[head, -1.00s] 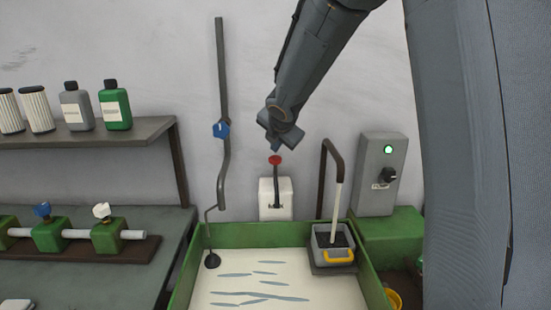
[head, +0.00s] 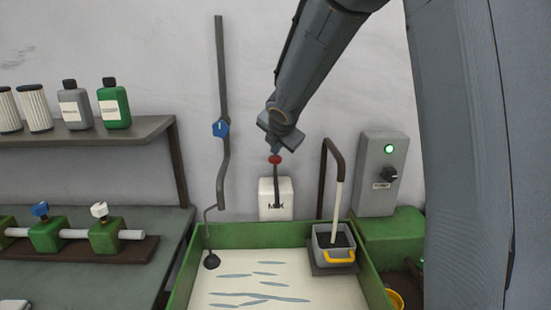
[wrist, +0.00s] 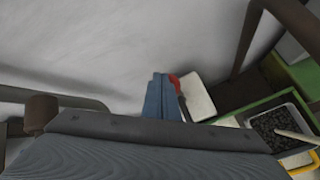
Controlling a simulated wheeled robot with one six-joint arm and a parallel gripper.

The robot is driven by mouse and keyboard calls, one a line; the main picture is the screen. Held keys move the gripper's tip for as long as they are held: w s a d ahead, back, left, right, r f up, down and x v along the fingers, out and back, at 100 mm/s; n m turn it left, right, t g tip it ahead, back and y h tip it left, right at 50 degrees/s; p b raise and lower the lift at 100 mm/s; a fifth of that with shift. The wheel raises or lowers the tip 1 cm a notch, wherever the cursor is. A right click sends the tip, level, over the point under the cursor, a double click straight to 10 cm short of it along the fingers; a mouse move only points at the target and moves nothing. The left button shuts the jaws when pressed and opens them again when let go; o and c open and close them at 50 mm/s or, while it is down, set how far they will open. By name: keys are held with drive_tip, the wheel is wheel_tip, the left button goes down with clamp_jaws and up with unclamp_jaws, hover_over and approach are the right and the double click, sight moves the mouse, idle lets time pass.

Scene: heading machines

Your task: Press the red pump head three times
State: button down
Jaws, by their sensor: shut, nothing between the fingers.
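The red pump head (head: 275,159) sits on a dark stem above a white container (head: 284,200) against the wall, behind the green tray. My gripper (head: 274,150) is shut and empty, pointing down, with its tips right above the red pump head. In the head view the tips appear to meet the top of the head; I cannot tell whether they touch. In the wrist view my gripper (wrist: 162,98) partly hides the red pump head (wrist: 174,82), which shows just right of the fingers beside the white container (wrist: 197,97).
A dark pipe with a blue valve (head: 220,128) stands left of the container. A grey control box (head: 381,172) has a lit green lamp. The green tray (head: 280,234) lies in front.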

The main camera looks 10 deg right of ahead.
drive_tip(key=shift+f+b, duration=1.15)
idle(1.0)
drive_tip(key=shift+r, duration=0.15)
drive_tip(key=shift+r+p, duration=1.5)
drive_tip(key=shift+p, duration=0.4)
drive_tip(key=shift+r, duration=0.1)
wheel_tip(320, 180, up, 5)
drive_tip(key=p, duration=0.6)
